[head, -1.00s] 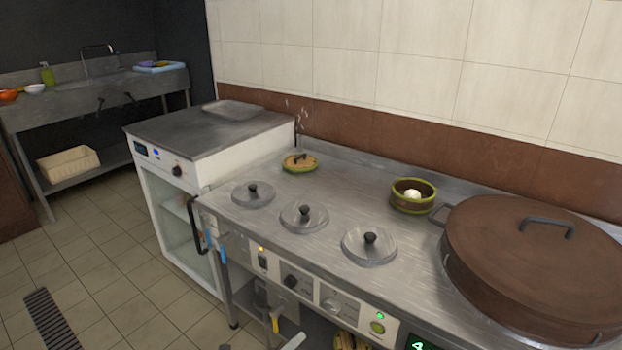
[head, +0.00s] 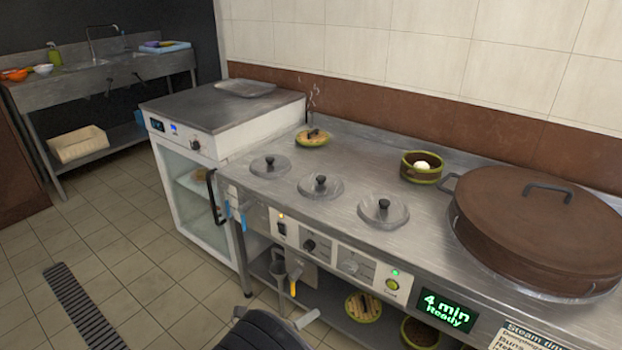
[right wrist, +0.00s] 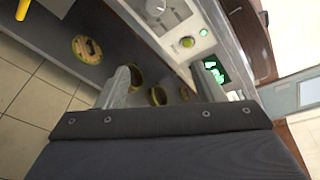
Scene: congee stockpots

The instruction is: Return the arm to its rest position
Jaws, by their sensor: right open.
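My right gripper (head: 300,322) shows at the bottom edge of the head view, with its dark body and one pale finger in front of the counter's lower shelf. In the right wrist view my right gripper (right wrist: 160,85) has its two grey fingers spread apart, with nothing held between them. Most of the right arm is out of view. My left gripper is not in view.
The steel counter (head: 340,150) holds three lidded wells, a green-rimmed bowl (head: 421,168) and a large brown lidded pot (head: 540,235). Green-rimmed containers (head: 363,307) stand on the lower shelf. A display (head: 446,309) reads "4 min Ready". Tiled floor (head: 130,260) is clear at left.

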